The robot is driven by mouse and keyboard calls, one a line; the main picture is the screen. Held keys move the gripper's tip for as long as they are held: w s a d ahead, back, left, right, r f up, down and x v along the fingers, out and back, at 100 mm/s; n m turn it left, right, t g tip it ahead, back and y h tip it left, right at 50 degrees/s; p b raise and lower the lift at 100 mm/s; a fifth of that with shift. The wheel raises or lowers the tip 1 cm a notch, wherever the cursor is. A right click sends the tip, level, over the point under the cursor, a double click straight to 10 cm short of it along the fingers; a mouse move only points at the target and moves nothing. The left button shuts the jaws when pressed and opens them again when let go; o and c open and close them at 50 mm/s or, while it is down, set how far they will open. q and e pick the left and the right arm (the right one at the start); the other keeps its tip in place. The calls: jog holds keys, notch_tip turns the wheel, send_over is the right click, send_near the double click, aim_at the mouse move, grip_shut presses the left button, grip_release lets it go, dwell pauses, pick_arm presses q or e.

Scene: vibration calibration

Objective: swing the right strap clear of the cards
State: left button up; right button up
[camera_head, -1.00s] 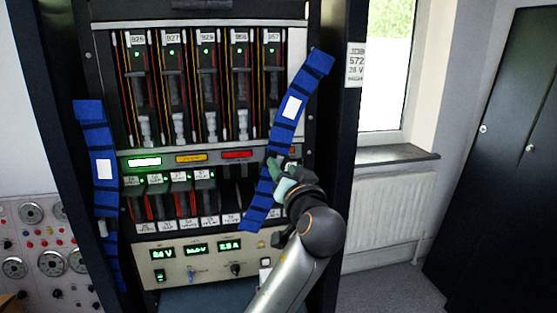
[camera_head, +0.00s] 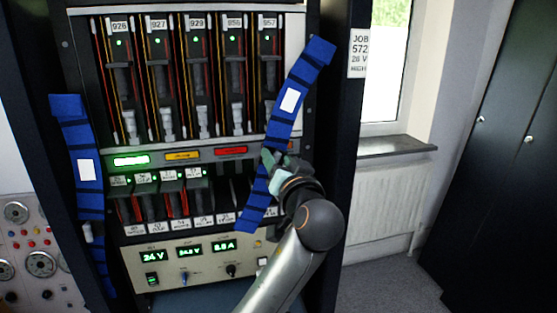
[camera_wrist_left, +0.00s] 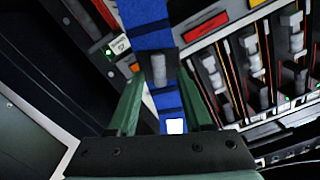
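The right strap (camera_head: 289,97), blue with dark bands and a white label, slants from the rack's upper right down leftward, crossing the rightmost card of the upper row and the right end of the lower row. My left gripper (camera_head: 272,163) is at its lower half. In the left wrist view, the green fingers (camera_wrist_left: 160,85) stand apart on either side of the strap (camera_wrist_left: 152,36) and a grey peg (camera_wrist_left: 158,68) on it; gaps show beside the peg. The upper cards (camera_head: 197,80) and lower cards (camera_head: 175,195) sit in the rack. My right gripper is not in view.
A left strap (camera_head: 79,150) hangs down the rack's left post. A panel with green displays (camera_head: 190,255) lies below the cards. A window sill (camera_head: 390,148), radiator (camera_head: 385,200) and dark cabinet (camera_head: 500,170) stand right, with open floor between.

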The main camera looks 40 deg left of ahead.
pick_arm(q)
grip_shut()
dwell(1.3)
